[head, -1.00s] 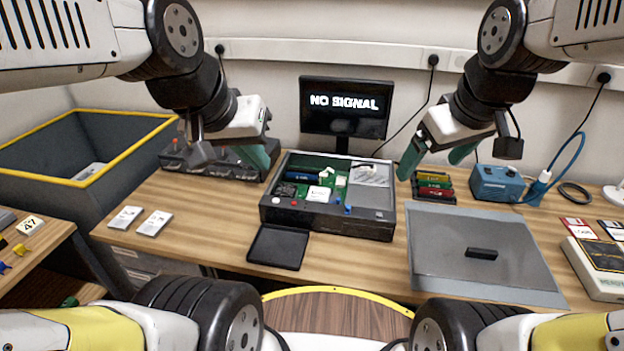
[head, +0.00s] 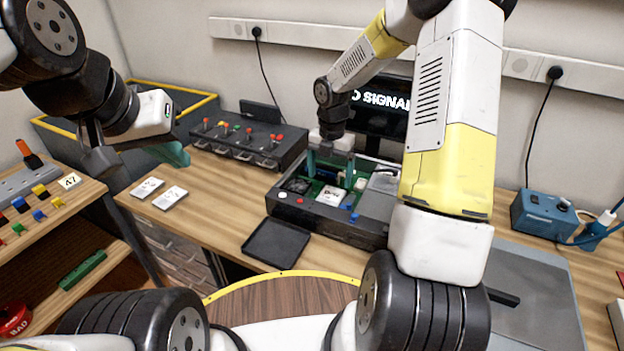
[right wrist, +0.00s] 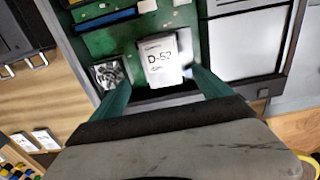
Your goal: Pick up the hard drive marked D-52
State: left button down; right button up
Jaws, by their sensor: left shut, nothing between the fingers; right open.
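The white hard drive marked D-52 (right wrist: 160,58) lies inside the open computer case on its green board; it also shows in the head view (head: 332,196). My right gripper (head: 331,166) is over the case, open and pointing down. In the right wrist view its green fingers (right wrist: 160,88) are spread, near the lower left and lower right of the drive, with nothing held. The case (head: 325,222) stands on the wooden table. My left gripper (head: 175,154) is shut and empty at the left, beyond two white drives (head: 147,187) (head: 170,198) on the table.
Inside the case are a fan (right wrist: 108,75), blue and black modules and a grey block at the right. A black tray (head: 277,243) lies before the case. A black unit with red-topped switches (head: 250,142) stands behind left. My right arm hides part of the monitor (head: 378,98) and table.

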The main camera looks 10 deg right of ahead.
aim_at(330, 197)
jog(key=f, duration=0.7)
jog(key=shift+d+f, duration=0.2)
jog(key=shift+c, duration=0.2)
jog(key=shift+r, duration=0.1)
jog(key=c, duration=1.6)
